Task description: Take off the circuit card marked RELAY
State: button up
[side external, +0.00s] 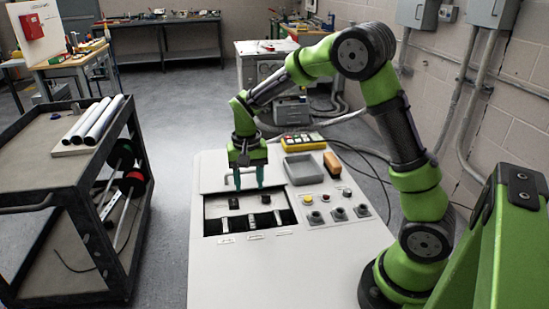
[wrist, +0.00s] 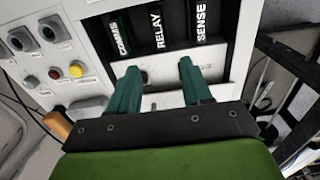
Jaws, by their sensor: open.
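The RELAY card (wrist: 157,32) is the middle of three black labelled cards at the top of the wrist view. It stands between the COMMS card (wrist: 119,38) and the SENSE card (wrist: 201,24). My gripper (wrist: 157,68) is open, its two teal fingers apart with nothing between them. Its fingertips are short of the cards in that picture. In the side external view my gripper (side external: 249,187) points down at the back edge of the recessed card bay (side external: 211,208). The card labels are too small to read there.
A grey tray (side external: 303,169) and an orange-brown block (side external: 332,164) lie right of the bay on the console (side external: 225,272). Knobs and coloured buttons (side external: 325,197) sit in front of them. A dark cart (side external: 40,230) stands at the left.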

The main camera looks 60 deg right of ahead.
aim_at(251, 218)
notch_tip(251, 218, down, 13)
jog(key=shift+f, duration=0.15)
dwell(0.4)
grip_shut()
dwell(0.3)
